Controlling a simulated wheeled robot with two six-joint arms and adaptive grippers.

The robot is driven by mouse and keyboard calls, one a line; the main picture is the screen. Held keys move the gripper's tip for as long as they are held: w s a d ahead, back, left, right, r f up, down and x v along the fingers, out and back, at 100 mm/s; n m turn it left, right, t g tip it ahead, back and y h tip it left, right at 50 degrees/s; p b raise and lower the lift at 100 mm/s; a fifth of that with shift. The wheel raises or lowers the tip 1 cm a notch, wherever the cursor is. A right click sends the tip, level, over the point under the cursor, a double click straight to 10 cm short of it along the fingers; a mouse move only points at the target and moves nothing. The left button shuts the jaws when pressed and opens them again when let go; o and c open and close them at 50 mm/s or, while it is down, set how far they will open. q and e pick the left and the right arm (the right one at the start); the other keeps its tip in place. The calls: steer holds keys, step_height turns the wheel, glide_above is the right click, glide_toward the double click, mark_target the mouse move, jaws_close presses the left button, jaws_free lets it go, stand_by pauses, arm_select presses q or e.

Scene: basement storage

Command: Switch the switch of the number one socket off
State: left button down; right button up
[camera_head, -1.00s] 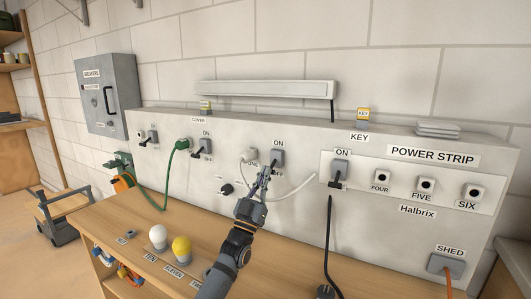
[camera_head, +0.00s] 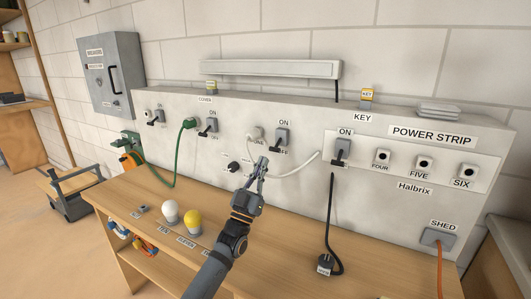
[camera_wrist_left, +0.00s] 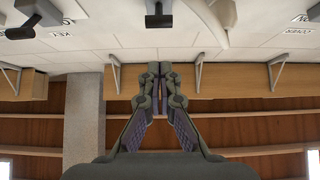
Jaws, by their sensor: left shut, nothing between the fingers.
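The switch (camera_head: 282,137) beside the socket marked ONE is a grey rocker with ON above it and a partly hidden OFF label below. I cannot tell surely which way its lever is set. A white plug (camera_head: 256,134) with a white cable sits in that socket, just left of the switch. My left gripper (camera_head: 262,162) is shut and empty, below and left of the switch and apart from it. In the left wrist view the gripper (camera_wrist_left: 162,70) points at the panel, with the switch (camera_wrist_left: 158,8) and white plug (camera_wrist_left: 222,12) at the top edge. My right gripper is out of view.
Other switches (camera_head: 208,126) (camera_head: 343,151) stand on the same panel. A green plug (camera_head: 188,123) and hanging cables are at the left; a black plug (camera_head: 324,264) lies on the bench. White and yellow bulbs (camera_head: 192,218) stand near the bench's front.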

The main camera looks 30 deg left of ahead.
arm_select(q)
steer(key=v, duration=0.4)
steer(key=shift+w+f, duration=0.3)
steer(key=shift+f, duration=0.1)
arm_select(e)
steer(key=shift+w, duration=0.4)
